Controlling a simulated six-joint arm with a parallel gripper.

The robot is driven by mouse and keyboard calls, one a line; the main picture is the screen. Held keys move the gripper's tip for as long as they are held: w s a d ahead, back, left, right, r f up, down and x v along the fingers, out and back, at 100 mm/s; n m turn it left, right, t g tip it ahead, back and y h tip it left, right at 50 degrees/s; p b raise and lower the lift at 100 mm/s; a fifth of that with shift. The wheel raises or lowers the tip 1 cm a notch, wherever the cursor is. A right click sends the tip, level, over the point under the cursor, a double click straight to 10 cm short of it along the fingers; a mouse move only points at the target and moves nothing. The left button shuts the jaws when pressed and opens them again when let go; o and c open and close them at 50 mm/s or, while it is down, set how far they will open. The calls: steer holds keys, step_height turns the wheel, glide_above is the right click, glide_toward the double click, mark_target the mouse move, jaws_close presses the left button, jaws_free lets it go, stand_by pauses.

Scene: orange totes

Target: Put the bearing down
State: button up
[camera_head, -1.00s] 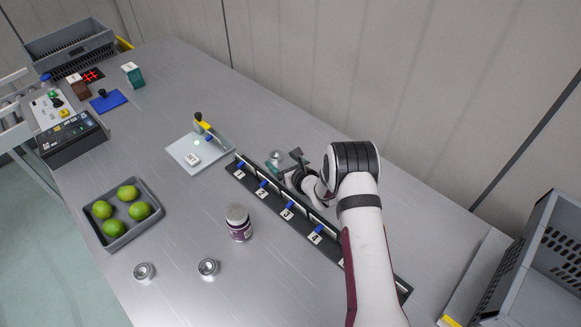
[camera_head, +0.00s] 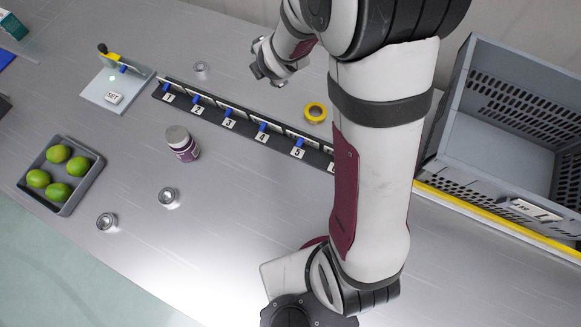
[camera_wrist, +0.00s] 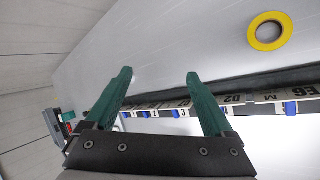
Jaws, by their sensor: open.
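A silver ring-shaped bearing (camera_head: 201,69) lies on the table behind the numbered rack (camera_head: 228,124), near its left end. Two more silver bearings lie in front of the rack, one near the middle (camera_head: 168,197) and one further left (camera_head: 107,221). My gripper (camera_head: 257,60) is above the table behind the rack, to the right of the rear bearing and apart from it. In the wrist view its two green fingers (camera_wrist: 159,76) are spread with nothing between them. No bearing can be made out in the wrist view.
A yellow tape ring (camera_head: 316,120) lies behind the rack; it also shows in the wrist view (camera_wrist: 270,46). A purple-labelled jar (camera_head: 183,146), a tray of limes (camera_head: 84,185) and a SET fixture (camera_head: 97,96) stand left. A grey crate (camera_head: 470,110) stands right.

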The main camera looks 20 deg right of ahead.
steer(key=s+a+r+m+g, duration=0.1)
steer(key=s+r+m+g, duration=0.1)
steer(key=s+m, duration=0.7)
steer(key=s+a+r+m+g+y, duration=0.1)
steer(key=s+a+r+m+g, duration=0.1)
steer(key=s+m, duration=0.7)
steer(key=s+a+r+m+g, duration=0.2)
steer(key=s+r+m+g, duration=0.2)
steer(key=s+m, duration=0.4)
steer(key=s, duration=0.5)
steer(key=shift+s+m+y, duration=0.4)
steer(key=shift+d, duration=0.1)
steer(key=shift+o, duration=0.4)
steer(key=shift+w, duration=0.1)
